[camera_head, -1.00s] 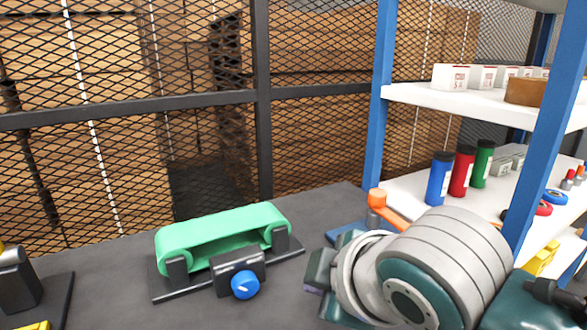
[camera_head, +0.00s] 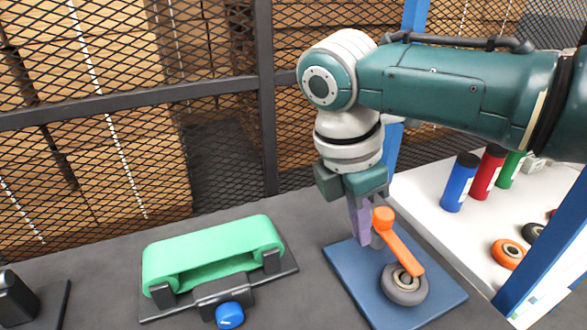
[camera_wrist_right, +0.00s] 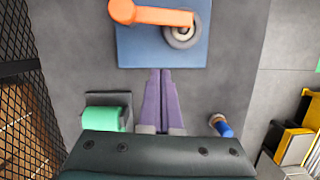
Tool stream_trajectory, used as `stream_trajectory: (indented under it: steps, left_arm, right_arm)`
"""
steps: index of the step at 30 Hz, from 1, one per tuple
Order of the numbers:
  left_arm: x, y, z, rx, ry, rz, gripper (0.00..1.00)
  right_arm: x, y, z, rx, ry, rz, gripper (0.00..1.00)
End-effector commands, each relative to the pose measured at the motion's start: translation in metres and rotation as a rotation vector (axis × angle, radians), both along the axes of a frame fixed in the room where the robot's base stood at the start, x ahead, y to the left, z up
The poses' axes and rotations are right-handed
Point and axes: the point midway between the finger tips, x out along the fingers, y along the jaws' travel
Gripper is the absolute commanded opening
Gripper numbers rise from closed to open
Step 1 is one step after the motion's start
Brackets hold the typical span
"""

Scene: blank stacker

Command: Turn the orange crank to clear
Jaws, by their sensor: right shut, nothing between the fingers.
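The orange crank (camera_head: 400,250) sits on a blue square plate (camera_head: 350,285). Its arm runs from a grey round hub (camera_head: 404,292) to an upright orange knob (camera_head: 383,218). My right gripper (camera_head: 365,238) points down beside the knob, on its far left side, with its purple fingers shut and empty. In the right wrist view the crank (camera_wrist_right: 160,16) lies beyond the closed fingertips (camera_wrist_right: 160,72), which show at the plate's near edge with a gap to the crank arm. My left gripper is out of view.
A green conveyor (camera_head: 212,252) with a blue knob (camera_head: 230,315) stands left of the plate. A mesh fence (camera_head: 225,140) runs behind the table. A white shelf (camera_head: 430,205) with bottles and a blue post (camera_head: 545,255) stand at the right.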

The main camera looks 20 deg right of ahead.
Motion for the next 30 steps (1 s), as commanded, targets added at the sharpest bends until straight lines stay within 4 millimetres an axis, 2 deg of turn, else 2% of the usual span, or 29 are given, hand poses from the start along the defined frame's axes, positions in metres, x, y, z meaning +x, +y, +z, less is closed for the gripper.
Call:
stream_trajectory:
  steps: [1, 10, 12, 18, 30]
  left_arm:
    - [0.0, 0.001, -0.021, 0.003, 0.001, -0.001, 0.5]
    - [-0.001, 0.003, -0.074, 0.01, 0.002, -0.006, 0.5]
    - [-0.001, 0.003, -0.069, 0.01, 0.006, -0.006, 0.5]
    - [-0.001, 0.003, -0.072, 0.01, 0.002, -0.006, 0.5]
    - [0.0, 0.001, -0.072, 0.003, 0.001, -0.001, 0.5]
  right_arm:
    - [0.0, -0.003, -0.021, -0.001, 0.0, -0.001, 0.0]
    - [0.0, -0.015, -0.069, 0.001, -0.002, 0.0, 0.0]
    - [0.0, -0.029, -0.06, -0.002, -0.003, -0.004, 0.0]
    - [-0.001, -0.05, -0.059, 0.0, -0.003, -0.001, 0.0]
    - [-0.001, -0.054, -0.057, 0.001, -0.002, 0.0, 0.0]
